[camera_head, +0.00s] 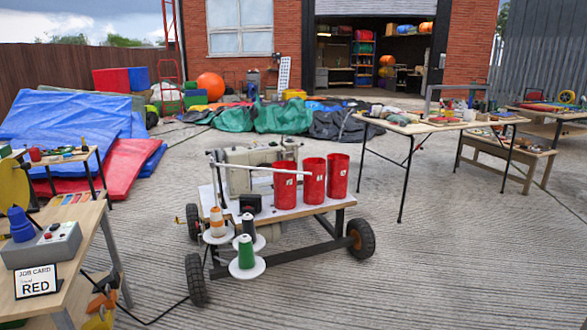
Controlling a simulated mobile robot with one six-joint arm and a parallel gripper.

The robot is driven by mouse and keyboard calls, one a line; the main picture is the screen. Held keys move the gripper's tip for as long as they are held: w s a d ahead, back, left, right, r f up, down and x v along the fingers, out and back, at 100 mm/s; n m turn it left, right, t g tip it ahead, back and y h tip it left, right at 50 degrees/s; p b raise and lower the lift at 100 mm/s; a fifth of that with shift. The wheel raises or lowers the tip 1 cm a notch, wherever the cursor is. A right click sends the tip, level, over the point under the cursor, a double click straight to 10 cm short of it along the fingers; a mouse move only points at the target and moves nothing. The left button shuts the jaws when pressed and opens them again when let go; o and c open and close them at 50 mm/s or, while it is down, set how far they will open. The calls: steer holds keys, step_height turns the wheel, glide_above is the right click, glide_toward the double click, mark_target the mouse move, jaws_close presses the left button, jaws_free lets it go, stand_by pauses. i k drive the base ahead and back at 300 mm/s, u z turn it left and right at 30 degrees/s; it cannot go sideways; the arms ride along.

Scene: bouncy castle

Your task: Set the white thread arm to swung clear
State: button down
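The white thread arm (255,168) is a thin white bar on a thin upright post (221,188) at the left of a wheeled cart (328,207). It slants slightly down to the right, across the front of the beige sewing machine (240,179), and its right end overlaps the tops of the red cylinders in the picture. I cannot tell whether it touches them. Three red cylinders (285,190) with small white labels stand upright on the cart. Orange (217,220), black (248,226) and green (246,252) thread cones sit on white discs at the cart's front left. My gripper is not in view.
A bench at the left front holds a grey control box (42,246) and a job card reading RED (36,282). A cable (150,318) runs along the ground toward the cart. A cluttered table (430,124) stands behind right. Concrete right of the cart is clear.

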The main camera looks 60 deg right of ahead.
mark_target(212, 164)
steer(key=z, duration=0.55)
steer(key=i, duration=1.3)
steer(key=u, duration=0.05)
